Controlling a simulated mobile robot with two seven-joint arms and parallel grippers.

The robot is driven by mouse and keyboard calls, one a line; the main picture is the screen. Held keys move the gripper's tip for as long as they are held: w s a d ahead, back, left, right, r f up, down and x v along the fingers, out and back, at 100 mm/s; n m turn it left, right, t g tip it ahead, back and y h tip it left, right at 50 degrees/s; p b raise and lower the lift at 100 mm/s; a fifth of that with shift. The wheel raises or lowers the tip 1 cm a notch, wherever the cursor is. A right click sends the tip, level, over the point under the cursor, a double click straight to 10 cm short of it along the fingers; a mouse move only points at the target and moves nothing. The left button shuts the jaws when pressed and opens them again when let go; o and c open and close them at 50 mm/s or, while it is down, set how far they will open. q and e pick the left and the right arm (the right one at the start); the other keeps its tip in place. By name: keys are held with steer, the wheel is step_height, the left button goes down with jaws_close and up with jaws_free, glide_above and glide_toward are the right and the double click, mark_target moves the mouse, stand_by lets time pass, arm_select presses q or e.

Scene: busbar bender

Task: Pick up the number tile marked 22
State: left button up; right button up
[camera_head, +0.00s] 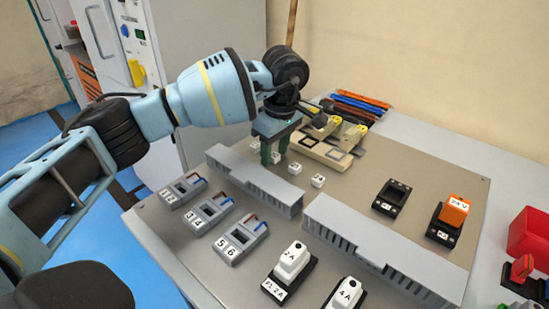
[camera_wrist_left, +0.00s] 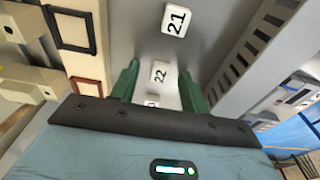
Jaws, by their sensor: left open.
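The white tile marked 22 (camera_wrist_left: 159,72) lies on the grey panel (camera_wrist_left: 140,30), between the green fingertips in the left wrist view. In the head view it appears to be the small white tile (camera_head: 276,157) at the fingers, its number unreadable there. My left gripper (camera_head: 274,152) is open and points down over the tile row. Its two fingers (camera_wrist_left: 158,84) stand on either side of tile 22 with gaps. Tile 21 (camera_wrist_left: 176,21) lies just beyond. Another tile (camera_wrist_left: 152,104) is mostly hidden by the gripper body. My right gripper is not in view.
Grey slotted ducts (camera_head: 255,180) (camera_head: 375,250) run along the near side of the tiles. Cream fixtures (camera_head: 322,150) stand on the far side. Two more white tiles (camera_head: 294,168) (camera_head: 318,181) lie to the right. A black holder (camera_head: 391,198) sits further right.

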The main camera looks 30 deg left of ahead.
mark_target(275, 155)
arm_select(q)
jaws_close()
steer(key=shift+r, duration=0.1)
step_height(275, 155, up, 10)
steer(key=p, duration=0.1)
stand_by(0.6)
